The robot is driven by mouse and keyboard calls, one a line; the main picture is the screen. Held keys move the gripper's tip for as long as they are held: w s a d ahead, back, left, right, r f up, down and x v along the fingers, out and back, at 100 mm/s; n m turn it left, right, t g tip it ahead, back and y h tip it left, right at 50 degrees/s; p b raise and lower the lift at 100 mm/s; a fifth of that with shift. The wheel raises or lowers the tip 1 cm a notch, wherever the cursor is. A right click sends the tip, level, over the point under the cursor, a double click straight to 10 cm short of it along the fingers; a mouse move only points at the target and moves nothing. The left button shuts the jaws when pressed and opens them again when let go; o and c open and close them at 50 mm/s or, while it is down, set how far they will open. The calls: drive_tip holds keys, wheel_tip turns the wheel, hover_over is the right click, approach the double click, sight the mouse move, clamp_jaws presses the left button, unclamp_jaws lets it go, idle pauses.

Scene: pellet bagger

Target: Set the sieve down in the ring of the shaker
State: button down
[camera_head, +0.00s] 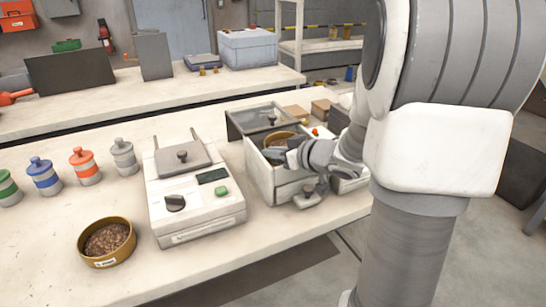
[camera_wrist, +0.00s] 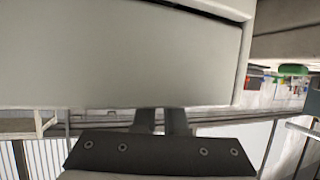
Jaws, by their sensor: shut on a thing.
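The sieve (camera_head: 279,138) is a round brass-coloured pan with dark contents, seen in the head view at the open white box of the shaker (camera_head: 268,183). My gripper (camera_head: 289,155) reaches in from the right and is shut at the sieve's near side. The gripper hides part of the sieve and most of the ring, so I cannot tell whether the sieve is seated. In the wrist view, a broad pale surface (camera_wrist: 120,55) fills the top. My gripper's two fingers (camera_wrist: 162,120) run up behind it, and their tips are hidden.
A dark-framed clear lid (camera_head: 262,119) stands behind the box. A white machine with knobs (camera_head: 196,205) stands to its left. A brass pan of brown pellets (camera_head: 106,241) sits at the front left, with several banded jars (camera_head: 86,166) behind.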

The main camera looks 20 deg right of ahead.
drive_tip(key=c, duration=1.2)
unclamp_jaws()
drive_tip(key=shift+s, duration=0.1)
drive_tip(key=p+v, duration=0.4)
drive_tip(key=v, duration=0.8)
drive_tip(key=shift+r, duration=0.1)
